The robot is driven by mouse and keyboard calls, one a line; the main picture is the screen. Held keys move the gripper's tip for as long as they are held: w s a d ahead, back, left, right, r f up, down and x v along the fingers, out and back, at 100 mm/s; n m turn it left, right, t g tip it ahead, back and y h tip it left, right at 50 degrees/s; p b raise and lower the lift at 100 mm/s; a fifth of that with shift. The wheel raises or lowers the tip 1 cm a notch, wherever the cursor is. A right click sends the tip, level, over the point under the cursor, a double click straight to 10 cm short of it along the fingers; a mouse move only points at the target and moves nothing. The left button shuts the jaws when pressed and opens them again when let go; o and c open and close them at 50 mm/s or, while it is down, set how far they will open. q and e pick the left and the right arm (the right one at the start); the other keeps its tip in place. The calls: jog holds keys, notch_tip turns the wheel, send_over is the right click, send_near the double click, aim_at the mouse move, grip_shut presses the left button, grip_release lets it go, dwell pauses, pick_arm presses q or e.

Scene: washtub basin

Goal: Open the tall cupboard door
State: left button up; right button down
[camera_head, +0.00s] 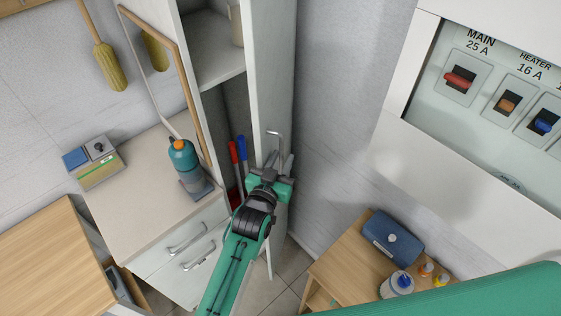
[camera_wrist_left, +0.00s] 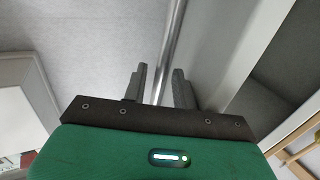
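The tall cupboard's white door (camera_head: 271,70) stands swung out, with the cupboard's inside (camera_head: 213,50) showing to its left. A metal bar handle (camera_head: 277,134) is on the door. My left gripper (camera_head: 273,165) is at the lower part of this handle. In the left wrist view the bar handle (camera_wrist_left: 172,48) runs down between the two dark fingers (camera_wrist_left: 160,88), with gaps beside it, so the gripper is open around it. The door face (camera_wrist_left: 222,50) is just right of the fingers. My right gripper is out of view.
Red and blue handled tools (camera_head: 238,150) stand inside the cupboard. At lower right, a small wooden table (camera_head: 345,265) holds a blue box (camera_head: 391,238) and bottles. A switch panel (camera_head: 490,85) is at upper right.

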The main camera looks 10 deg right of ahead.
pick_arm(q)
jog(key=shift+s, duration=0.1)
jog(key=shift+s+a+f, duration=0.1)
jog(key=shift+s+a, duration=0.1)
jog(key=shift+s, duration=0.05)
jog(key=b+v, duration=0.4)
jog(key=v, duration=0.9)
